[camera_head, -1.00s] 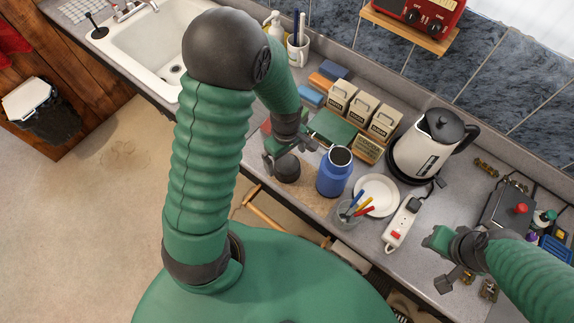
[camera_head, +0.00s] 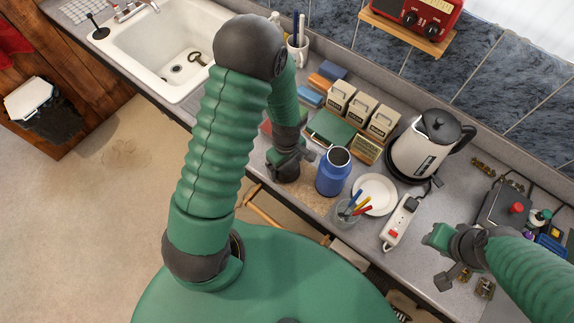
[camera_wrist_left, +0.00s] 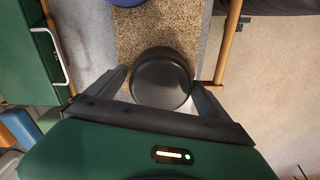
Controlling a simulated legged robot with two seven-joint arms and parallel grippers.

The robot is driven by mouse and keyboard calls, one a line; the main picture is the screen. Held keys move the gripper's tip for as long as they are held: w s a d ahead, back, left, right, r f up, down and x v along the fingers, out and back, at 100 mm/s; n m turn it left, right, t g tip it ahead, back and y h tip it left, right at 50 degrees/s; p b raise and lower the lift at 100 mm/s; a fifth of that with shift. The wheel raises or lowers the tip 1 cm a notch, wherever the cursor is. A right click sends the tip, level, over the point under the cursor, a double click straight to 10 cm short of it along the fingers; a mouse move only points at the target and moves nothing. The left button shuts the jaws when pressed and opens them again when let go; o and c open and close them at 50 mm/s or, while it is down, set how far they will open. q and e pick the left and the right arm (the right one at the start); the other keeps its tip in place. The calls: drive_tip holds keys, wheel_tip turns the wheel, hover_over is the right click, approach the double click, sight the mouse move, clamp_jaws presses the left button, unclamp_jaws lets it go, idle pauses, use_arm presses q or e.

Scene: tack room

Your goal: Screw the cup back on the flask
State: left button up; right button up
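The blue flask (camera_head: 332,175) stands upright on the counter, its dark mouth open at the top. The dark cup (camera_head: 285,174) sits on a speckled tan mat to the left of the flask, partly hidden by my left gripper (camera_head: 288,158). In the left wrist view the round cup (camera_wrist_left: 161,80) lies between the two spread fingers of the left gripper (camera_wrist_left: 158,88), with small gaps showing beside it. The flask's blue edge (camera_wrist_left: 126,2) just shows at the top there. My right gripper (camera_head: 440,258) is open and empty over the counter at the right.
A white plate (camera_head: 376,192) and a glass of coloured pens (camera_head: 348,214) stand close right of the flask. A power strip (camera_head: 399,222) and a kettle (camera_head: 420,150) are further right. Small boxes (camera_head: 361,108) and a green case (camera_head: 329,128) stand behind. The sink is at left.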

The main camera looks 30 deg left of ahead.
use_arm(q)
drive_tip(key=c, duration=1.3)
drive_tip(key=shift+w+r+b, duration=0.15)
drive_tip(key=shift+r+b, duration=0.15)
drive_tip(key=shift+r, duration=0.2)
wheel_tip(320, 180, up, 2)
drive_tip(key=shift+d+r+b, duration=0.1)
drive_tip(key=shift+r+b, duration=0.1)
drive_tip(key=shift+b, duration=0.35)
drive_tip(key=s+d, duration=0.1)
drive_tip(key=s, duration=0.1)
drive_tip(key=s+d+b, duration=0.1)
drive_tip(key=s, duration=0.1)
drive_tip(key=s+d, duration=0.1)
drive_tip(key=s, duration=0.1)
drive_tip(key=shift+s+d+r+b, duration=0.25)
drive_tip(key=shift+s+r+b, duration=0.05)
drive_tip(key=s+d+p, duration=0.1)
drive_tip(key=s+p, duration=0.1)
drive_tip(key=p, duration=0.2)
drive_tip(key=s+d+p, duration=0.1)
drive_tip(key=s+p, duration=0.2)
drive_tip(key=p, duration=0.2)
drive_tip(key=s+d+r+p, duration=0.1)
drive_tip(key=s+d+p, duration=0.1)
drive_tip(key=p, duration=0.3)
drive_tip(key=shift+s+d, duration=0.1)
drive_tip(key=shift+s, duration=0.25)
drive_tip(key=shift+w, duration=0.1)
